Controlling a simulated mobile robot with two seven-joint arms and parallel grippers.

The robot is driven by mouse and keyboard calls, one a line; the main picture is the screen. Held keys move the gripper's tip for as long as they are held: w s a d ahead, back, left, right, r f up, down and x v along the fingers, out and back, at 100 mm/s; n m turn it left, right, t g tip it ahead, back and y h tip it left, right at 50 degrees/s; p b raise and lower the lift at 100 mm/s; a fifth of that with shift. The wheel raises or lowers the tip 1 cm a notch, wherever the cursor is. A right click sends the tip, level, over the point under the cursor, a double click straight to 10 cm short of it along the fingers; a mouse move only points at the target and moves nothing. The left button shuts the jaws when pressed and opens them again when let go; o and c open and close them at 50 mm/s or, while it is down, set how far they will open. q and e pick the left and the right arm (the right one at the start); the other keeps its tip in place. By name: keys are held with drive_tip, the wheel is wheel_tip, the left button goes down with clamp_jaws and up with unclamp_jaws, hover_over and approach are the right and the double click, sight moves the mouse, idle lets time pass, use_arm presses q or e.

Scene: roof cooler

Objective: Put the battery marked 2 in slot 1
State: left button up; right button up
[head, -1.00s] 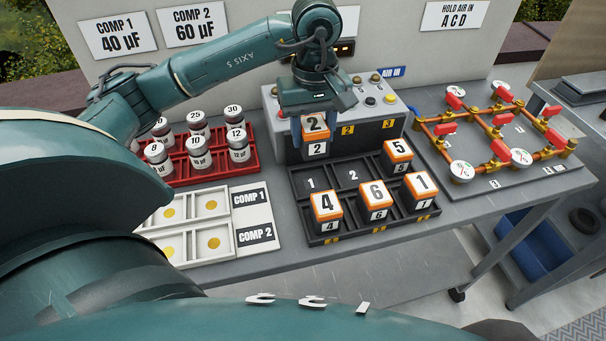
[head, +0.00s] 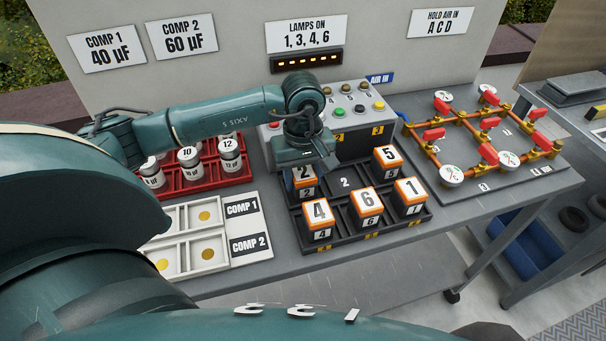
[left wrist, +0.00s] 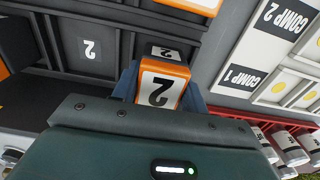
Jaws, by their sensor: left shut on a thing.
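The battery marked 2 (head: 305,182), with an orange top edge and white labels, is upright at the back-left compartment of the black battery tray (head: 372,243), where the 1 marking showed. My left gripper (head: 306,168) is above it and shut on it. In the left wrist view the battery (left wrist: 162,88) sits between the blue fingers (left wrist: 160,85). I cannot tell if its base touches the slot floor. Slot 2 (head: 345,183) beside it is empty. Batteries 4 (head: 319,220), 6 (head: 367,211), 1 (head: 410,197) and 5 (head: 388,160) stand in other slots. My right gripper is not seen.
A grey control box (head: 375,145) with buttons stands right behind the tray. A white tray (head: 245,228) lies to the left, a red rack of cans (head: 205,175) behind it. Copper pipes with red valves (head: 485,135) are at the right. Bare bench shows in front.

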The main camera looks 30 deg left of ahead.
sight(303, 172)
use_arm(q)
drive_tip(key=shift+f, duration=0.2)
drive_tip(key=o, duration=0.8)
drive_tip(key=shift+r, duration=0.1)
drive_tip(key=o, duration=0.4)
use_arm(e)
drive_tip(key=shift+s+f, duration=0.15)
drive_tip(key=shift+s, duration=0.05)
use_arm(q)
drive_tip(key=shift+r, duration=0.5)
wheel_tip(303, 172, up, 11)
drive_tip(key=b, duration=0.1)
drive_tip(key=shift+r, duration=0.2)
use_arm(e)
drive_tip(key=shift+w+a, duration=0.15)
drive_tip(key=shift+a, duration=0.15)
use_arm(q)
drive_tip(key=shift+f, duration=0.1)
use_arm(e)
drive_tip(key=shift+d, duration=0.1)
